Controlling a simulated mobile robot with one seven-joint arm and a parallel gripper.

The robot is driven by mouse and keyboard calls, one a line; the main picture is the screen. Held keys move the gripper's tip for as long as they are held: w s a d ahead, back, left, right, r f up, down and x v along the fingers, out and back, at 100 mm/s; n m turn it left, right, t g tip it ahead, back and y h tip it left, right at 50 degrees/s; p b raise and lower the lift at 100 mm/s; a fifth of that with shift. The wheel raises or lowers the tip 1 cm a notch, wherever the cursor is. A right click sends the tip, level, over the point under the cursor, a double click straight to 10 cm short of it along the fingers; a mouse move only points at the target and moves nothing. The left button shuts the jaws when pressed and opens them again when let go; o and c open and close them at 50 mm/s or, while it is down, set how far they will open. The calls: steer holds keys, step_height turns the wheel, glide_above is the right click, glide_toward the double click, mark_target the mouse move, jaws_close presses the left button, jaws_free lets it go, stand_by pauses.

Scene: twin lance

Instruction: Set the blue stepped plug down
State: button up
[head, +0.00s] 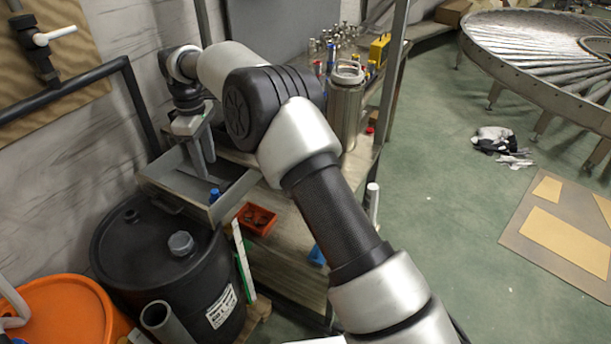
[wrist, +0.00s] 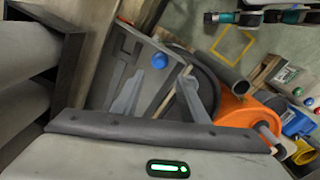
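The blue plug (head: 214,195) stands in the grey metal tray (head: 160,183), near the tray's front right corner. In the wrist view its round blue top (wrist: 159,61) shows just beyond my fingertips, and its steps cannot be made out. The plug looks apart from both fingers. Its underside is hidden from both views.
A black drum (head: 150,250) stands in front of the tray, with an orange drum (head: 70,312) beside it. A red-orange bin (head: 257,218) sits right of the tray. A metal flask (head: 346,105) and several small coloured items stand on the bench behind. My arm hides part of the bench.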

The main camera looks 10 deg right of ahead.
steer(key=s+d+r+m+t, duration=0.1)
steer(key=s+d+r+m, duration=0.2)
steer(key=s+d+r, duration=0.5)
steer(key=s+d+r+m+t, duration=0.2)
steer(key=s+d+r+m, duration=0.15)
steer(key=d+r, duration=0.75)
steer(key=s+d+f+m+t, duration=0.1)
steer(key=s+d+m, duration=0.3)
steer(key=s, duration=0.7)
steer(key=s+d+f+m+t, duration=0.1)
steer(key=s+d+m, duration=0.3)
steer(key=s+d, duration=0.4)
steer(key=s, duration=0.3)
steer(key=shift+s+m+t, duration=0.2)
steer(key=shift+m+t, duration=0.1)
steer(key=shift+m, duration=0.05)
